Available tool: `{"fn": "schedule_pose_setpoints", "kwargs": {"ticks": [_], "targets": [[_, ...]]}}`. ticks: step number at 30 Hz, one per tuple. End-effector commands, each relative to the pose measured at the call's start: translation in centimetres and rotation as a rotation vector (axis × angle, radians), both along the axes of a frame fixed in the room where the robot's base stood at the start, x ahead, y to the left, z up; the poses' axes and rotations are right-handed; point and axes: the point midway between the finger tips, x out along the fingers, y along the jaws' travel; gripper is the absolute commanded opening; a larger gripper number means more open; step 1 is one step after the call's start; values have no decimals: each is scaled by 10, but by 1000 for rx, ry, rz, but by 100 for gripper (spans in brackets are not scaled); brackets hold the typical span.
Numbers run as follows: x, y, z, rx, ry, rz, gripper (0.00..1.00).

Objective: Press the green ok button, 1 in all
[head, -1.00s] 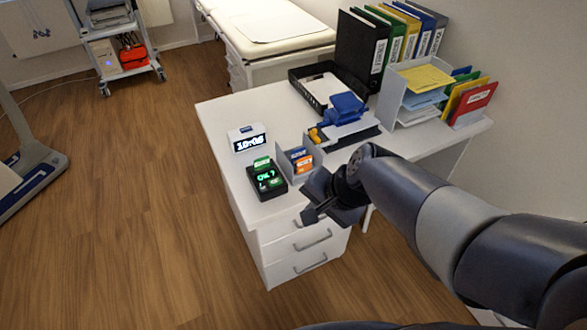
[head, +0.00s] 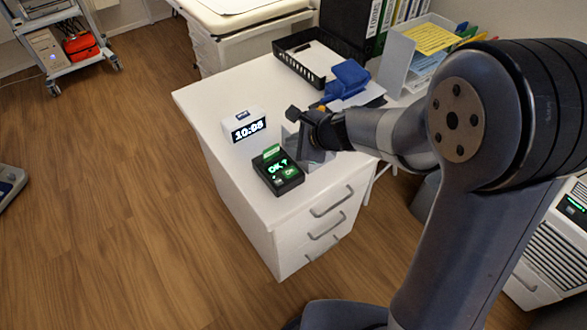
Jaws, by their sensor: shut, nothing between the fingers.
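The small black terminal (head: 278,172) sits near the front left corner of the white desk, its screen showing "OK ?" in green. The green ok button (head: 290,171) is on its lower right face. A green card or slip (head: 271,152) stands at its back edge. My gripper (head: 292,124) is shut and empty.
A white clock (head: 248,125) reading 10:05 stands behind the terminal. A black tray (head: 311,65), a blue hole punch (head: 346,78) and a grey paper sorter (head: 398,62) stand further back. The desk's left part (head: 205,97) is clear.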

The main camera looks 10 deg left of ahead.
Motion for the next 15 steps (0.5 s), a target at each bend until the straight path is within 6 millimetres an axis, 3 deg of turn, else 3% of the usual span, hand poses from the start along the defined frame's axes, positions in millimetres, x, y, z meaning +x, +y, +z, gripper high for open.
{"fn": "schedule_pose_setpoints", "kwargs": {"ticks": [8,15], "targets": [[0,-1,-2,-1,-1,1,0],[0,-1,-18,-1,0,1,0]]}}
